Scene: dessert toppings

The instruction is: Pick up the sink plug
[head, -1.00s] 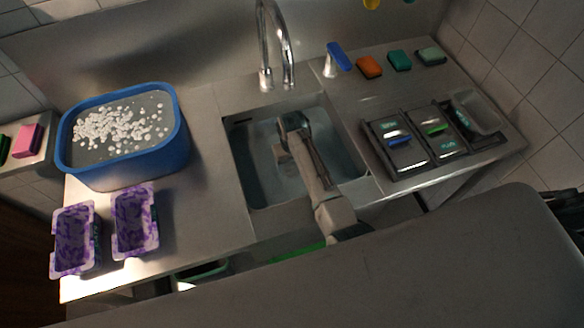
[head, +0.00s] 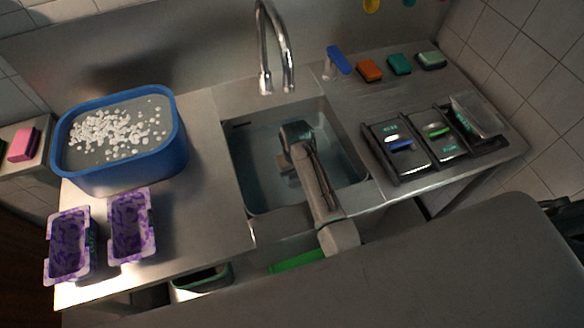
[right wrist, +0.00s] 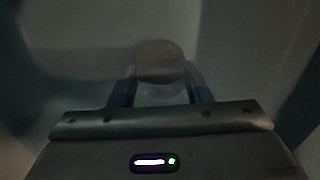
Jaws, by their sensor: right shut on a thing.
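The sink plug (right wrist: 159,57) shows in the right wrist view as a dim, brownish round piece between my two fingers. My right gripper (right wrist: 161,88) is shut on it. In the head view my right arm reaches down into the sink basin (head: 262,195), with the right gripper (head: 285,165) low inside it. The plug cannot be made out in the head view, and I cannot tell whether it is clear of the basin floor. My left gripper is not in view.
The faucet (head: 279,50) rises behind the basin. A blue tub (head: 140,170) of water with white bits and two purple-patterned trays (head: 131,250) stand left. Right are a rack with dark lidded boxes (head: 400,155) and several sponges (head: 369,70). Basin walls surround my gripper.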

